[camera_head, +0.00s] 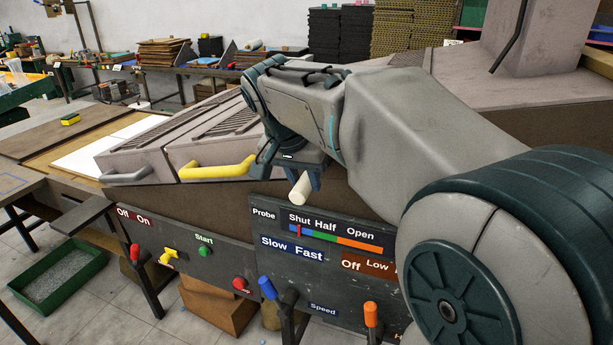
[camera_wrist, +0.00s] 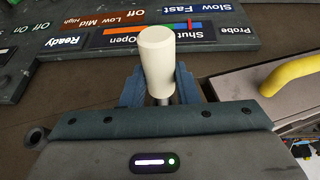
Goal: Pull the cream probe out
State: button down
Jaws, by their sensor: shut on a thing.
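The cream probe (camera_head: 300,188) is a pale cylinder above the panel with the "Probe" label. It also shows large in the wrist view (camera_wrist: 157,62), with a thin metal stem at its lower end. My gripper (camera_head: 298,176) is at the probe, with its blue-grey fingers on either side. In the wrist view my gripper (camera_wrist: 160,90) is shut on the probe near its lower end. Part of the stem is hidden by the gripper body. I cannot tell whether the probe is still seated in a hole.
A yellow handle (camera_head: 217,170) on the machine's hood is close left of my gripper. The dark control panel (camera_head: 280,265) below carries a blue lever (camera_head: 267,287), an orange lever (camera_head: 371,314) and a red knob (camera_head: 240,283). A green bin (camera_head: 60,272) stands on the floor.

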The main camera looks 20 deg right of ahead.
aim_at(298, 190)
jog(key=shift+s+a+b, duration=0.25)
jog(key=shift+s+a, duration=0.3)
jog(key=shift+s, duration=0.2)
jog(key=shift+s+a+b, duration=0.25)
jog(key=shift+s+a, duration=0.3)
jog(key=shift+s, duration=0.2)
jog(key=shift+r+p, duration=3.1)
jog(key=shift+r, duration=0.95)
jog(key=shift+w+f, duration=0.1)
jog(key=shift+f, duration=0.05)
